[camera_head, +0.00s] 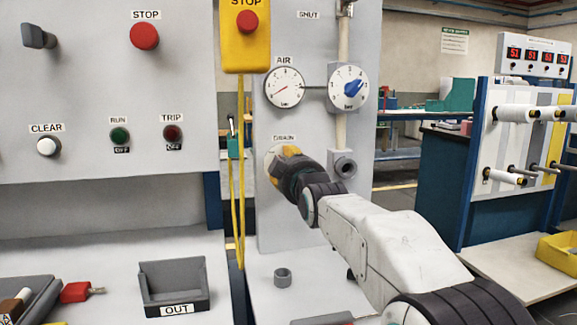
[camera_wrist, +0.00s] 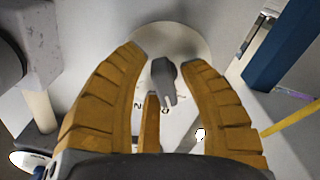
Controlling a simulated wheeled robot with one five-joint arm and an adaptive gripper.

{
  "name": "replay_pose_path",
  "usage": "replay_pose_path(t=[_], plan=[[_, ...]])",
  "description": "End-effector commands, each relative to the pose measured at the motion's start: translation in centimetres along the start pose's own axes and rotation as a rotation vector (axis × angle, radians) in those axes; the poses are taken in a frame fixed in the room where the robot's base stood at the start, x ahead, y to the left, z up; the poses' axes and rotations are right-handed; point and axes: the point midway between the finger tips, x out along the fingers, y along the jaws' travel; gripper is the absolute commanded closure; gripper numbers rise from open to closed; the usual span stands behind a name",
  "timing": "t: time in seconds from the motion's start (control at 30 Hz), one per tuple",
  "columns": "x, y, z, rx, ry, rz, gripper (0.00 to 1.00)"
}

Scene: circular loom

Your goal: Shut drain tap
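The drain tap (camera_wrist: 166,82) is a dark grey lever on a pale round plate (camera_wrist: 172,36) with dark lettering, seen in the wrist view. In the head view the plate (camera_head: 270,158) shows under the DRAIN label (camera_head: 284,138), and my gripper hides the tap there. My gripper (camera_wrist: 165,60) has its orange-brown fingers spread on both sides of the tap, with visible gaps to it. A further finger stands just below the tap; I cannot tell if it touches. In the head view my gripper (camera_head: 289,153) is right in front of the plate.
Above the plate are the AIR gauge (camera_head: 284,87) and a dial with a blue knob (camera_head: 352,88). A grey pipe fitting (camera_head: 344,166) sticks out to the right. Yellow cables (camera_head: 240,190) hang at left. A small grey cup (camera_head: 283,277) stands below.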

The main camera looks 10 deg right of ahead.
Motion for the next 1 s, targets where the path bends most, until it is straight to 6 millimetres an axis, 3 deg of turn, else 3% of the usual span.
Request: replay_pose_path(t=[0.4, 0.77, 1.0], plan=[[-0.02, 0.02, -0.02, 0.0, 0.001, 0.0, 1.0], [0.01, -0.01, 0.0, -0.005, 0.002, 0.001, 1.0], [0.02, -0.11, 0.1, -0.161, 0.004, 0.002, 1.0]])
